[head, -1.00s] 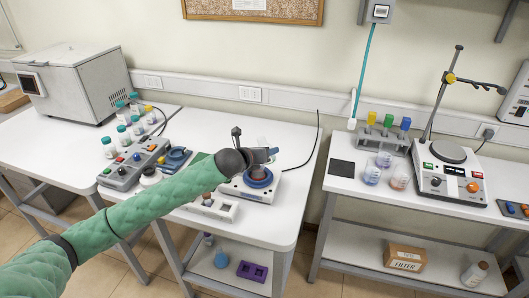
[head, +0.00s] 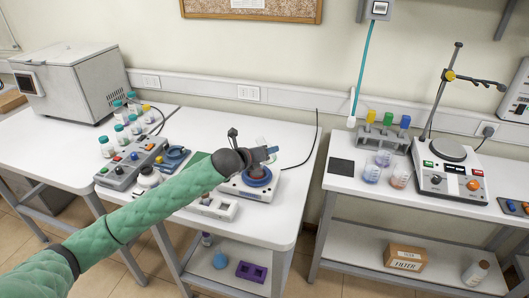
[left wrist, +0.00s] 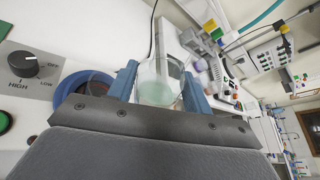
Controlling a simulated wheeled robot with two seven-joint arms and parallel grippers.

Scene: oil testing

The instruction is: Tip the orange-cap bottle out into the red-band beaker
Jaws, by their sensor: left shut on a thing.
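My left gripper (head: 270,152) is above the blue-ringed device on the left table. In the left wrist view its blue fingers (left wrist: 160,88) are shut on a clear vessel (left wrist: 157,70) with pale green liquid low in it. No cap shows on this vessel, and I cannot tell whether it is the orange-cap bottle. A small bottle with an orange-yellow cap (head: 147,107) stands at the back of the left table. On the right table, a clear beaker with reddish marking (head: 401,180) looks like the red-band beaker. My right gripper is out of view.
The blue-ringed device (head: 246,191) is under my gripper. Several teal-capped bottles (head: 120,132) and a grey control box (head: 130,165) stand left. Two more beakers, one of them bluish (head: 371,174), a rack (head: 383,138) and a hotplate stand (head: 447,179) occupy the right table. A gap separates the tables.

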